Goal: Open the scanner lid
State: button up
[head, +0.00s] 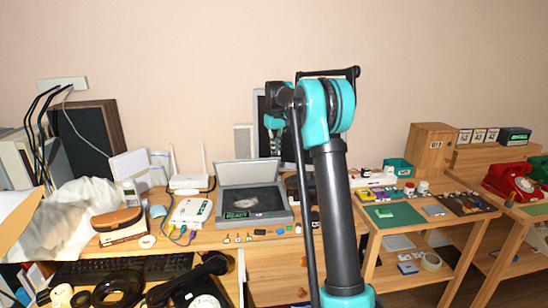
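The scanner (253,203) is a flat grey device on the wooden desk, left of my arm. Its lid (248,172) stands raised and tilted back along the rear edge. The dark bed is exposed, with a pale patch and a small green-lit panel at its front left. My arm rises at the right of the scanner and bends at a teal joint above the desk. I cannot make out my gripper's fingers; they seem hidden behind the arm, and no contact with the lid shows.
A white router (190,181) and a white box (191,212) stand left of the scanner. Small coloured items lie before it. A black dial phone (200,287) and a keyboard (120,268) are at the front left. A wooden shelf table (385,225) stands right, with a red phone (515,182) beyond.

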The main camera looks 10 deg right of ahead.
jog(key=o, duration=0.7)
jog(key=shift+s+a, duration=0.15)
jog(key=shift+a, duration=0.25)
jog(key=shift+r, duration=0.15)
notch_tip(320, 180, up, 12)
